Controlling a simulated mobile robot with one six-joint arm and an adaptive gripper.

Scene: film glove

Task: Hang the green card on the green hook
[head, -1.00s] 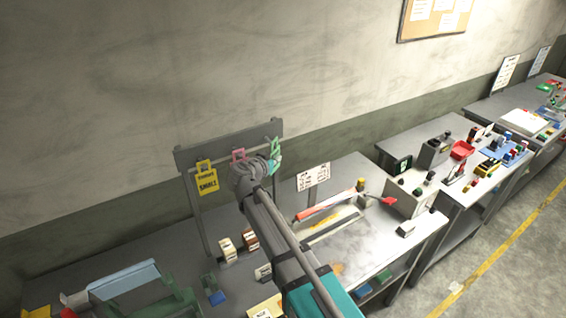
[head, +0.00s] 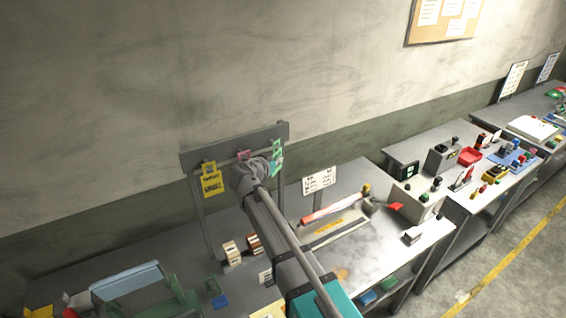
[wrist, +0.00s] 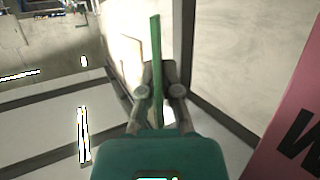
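My gripper (wrist: 158,80) shows in the wrist view with its fingers closed on a thin green card (wrist: 156,45), seen edge-on. In the head view my arm reaches up to the right end of a grey rack (head: 225,146), and its wrist hides part of that end. Green shows there at the green hook (head: 277,146), right beside my gripper; card and hook overlap, and I cannot tell whether the card is around the hook or apart from it.
A yellow card (head: 211,184) marked SMALL hangs at the rack's left. A pink hook (head: 244,154) is in the middle; a pink card (wrist: 295,125) is close on the right in the wrist view. A white sign (head: 319,180) and a red-handled tool (head: 335,207) are on the bench.

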